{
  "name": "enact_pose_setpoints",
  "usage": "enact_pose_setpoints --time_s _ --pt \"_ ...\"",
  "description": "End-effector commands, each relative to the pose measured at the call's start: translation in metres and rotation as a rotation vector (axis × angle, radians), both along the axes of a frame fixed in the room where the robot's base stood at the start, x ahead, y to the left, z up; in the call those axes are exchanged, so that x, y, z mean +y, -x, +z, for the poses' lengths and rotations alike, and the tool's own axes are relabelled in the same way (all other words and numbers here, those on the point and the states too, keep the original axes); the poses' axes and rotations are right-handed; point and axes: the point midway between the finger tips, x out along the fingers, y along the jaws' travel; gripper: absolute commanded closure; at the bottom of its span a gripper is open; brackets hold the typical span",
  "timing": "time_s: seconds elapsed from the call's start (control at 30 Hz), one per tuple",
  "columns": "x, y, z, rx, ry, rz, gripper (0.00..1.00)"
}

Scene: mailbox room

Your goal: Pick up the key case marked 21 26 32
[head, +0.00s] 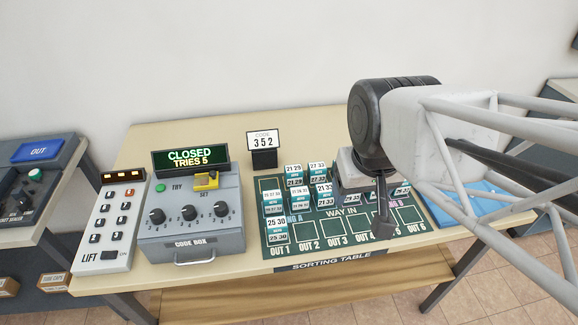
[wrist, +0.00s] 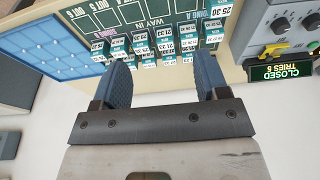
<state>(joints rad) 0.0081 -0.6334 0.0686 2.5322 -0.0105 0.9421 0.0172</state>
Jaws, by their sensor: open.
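Several small white-and-blue key cases stand in a cluster on the green sorting mat (head: 340,228). One case at the front left reads 25 30 (head: 277,230); others behind it carry numbers such as 21 29 (head: 294,173) and 21 33 (head: 324,195). I cannot make out which one is marked 21 26 32; some labels are too small and some cases are partly hidden by my arm. My gripper (head: 382,222) is over the right part of the mat. In the wrist view my gripper (wrist: 162,75) has its two blue fingers wide apart, with nothing held, and the cases show beyond the fingertips.
A lift panel (head: 110,225) stands further left. A blue tray (head: 470,205) lies to the right.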

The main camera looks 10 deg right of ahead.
Motion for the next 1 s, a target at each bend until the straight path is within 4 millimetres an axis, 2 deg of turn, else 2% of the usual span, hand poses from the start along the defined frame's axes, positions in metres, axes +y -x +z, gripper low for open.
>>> enact_pose_setpoints --time_s 0.07,0.13,0.57,0.77,1.0 --pt "0.0 0.0 0.0 0.0 0.0 0.0 0.32" --pt "0.0 0.0 0.0 0.0 0.0 0.0 0.38" --pt "0.002 -0.002 -0.002 -0.012 -0.014 -0.034 0.38" --pt "0.009 -0.011 -0.012 -0.063 -0.077 -0.171 0.38" --pt "0.023 -0.03 -0.033 -0.157 -0.232 -0.471 0.38"
